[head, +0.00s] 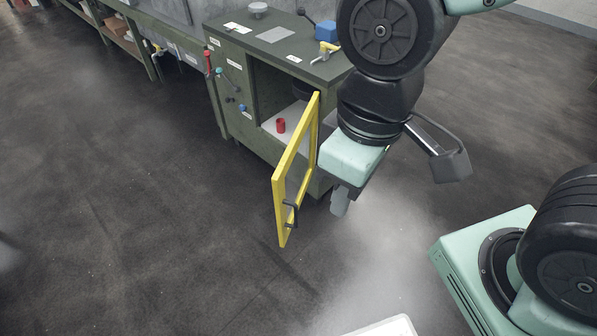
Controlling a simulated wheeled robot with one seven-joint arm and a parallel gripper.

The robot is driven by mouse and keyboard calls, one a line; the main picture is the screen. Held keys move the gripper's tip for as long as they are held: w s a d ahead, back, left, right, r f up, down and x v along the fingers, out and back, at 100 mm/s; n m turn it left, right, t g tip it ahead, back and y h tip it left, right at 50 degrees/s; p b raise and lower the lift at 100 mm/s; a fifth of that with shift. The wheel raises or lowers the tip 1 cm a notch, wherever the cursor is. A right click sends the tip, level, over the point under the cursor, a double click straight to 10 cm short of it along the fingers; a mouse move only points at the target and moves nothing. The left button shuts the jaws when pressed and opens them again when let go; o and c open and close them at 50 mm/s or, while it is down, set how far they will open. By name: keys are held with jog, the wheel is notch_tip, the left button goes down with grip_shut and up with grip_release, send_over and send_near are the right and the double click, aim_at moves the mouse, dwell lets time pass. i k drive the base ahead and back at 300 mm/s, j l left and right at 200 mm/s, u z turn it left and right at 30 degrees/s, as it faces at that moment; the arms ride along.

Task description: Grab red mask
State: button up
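A small red cylindrical thing (280,125), the only loose red object I see, stands upright on the pale floor inside the green cabinet (240,120). I cannot make out more of its shape. The cabinet's yellow-framed door (279,205) is swung open toward me, with a dark handle on it. My gripper (340,203) hangs pointing down, to the right of the open door and apart from the red thing. Its fingers appear as one grey shape, so their gap is not visible. I see nothing held. My arm covers the cabinet's right side.
On the cabinet top are a blue block (326,31), a yellow-handled item (325,50) and a grey round knob (258,9). Red, blue and dark levers stick out of its left side. The open door stands between my gripper and the left floor. The dark floor (130,220) is clear.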

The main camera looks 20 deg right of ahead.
aim_at(281, 122)
jog(key=i+j+z, duration=0.15)
jog(key=z, duration=0.45)
jog(key=i+j+z, duration=0.15)
jog(key=j, duration=0.15)
jog(key=i+j+z, duration=0.15)
jog(key=j, duration=0.2)
jog(key=i+j+z, duration=0.15)
jog(key=j, duration=0.2)
jog(key=i+j+z, duration=0.15)
jog(key=j, duration=0.25)
jog(key=i+j, duration=0.1)
jog(key=j, duration=0.35)
jog(key=i+j, duration=0.15)
jog(key=j, duration=0.35)
jog(key=i+j, duration=0.1)
jog(key=j, duration=0.35)
jog(key=i+j, duration=0.15)
jog(key=j, duration=0.35)
jog(key=z, duration=0.05)
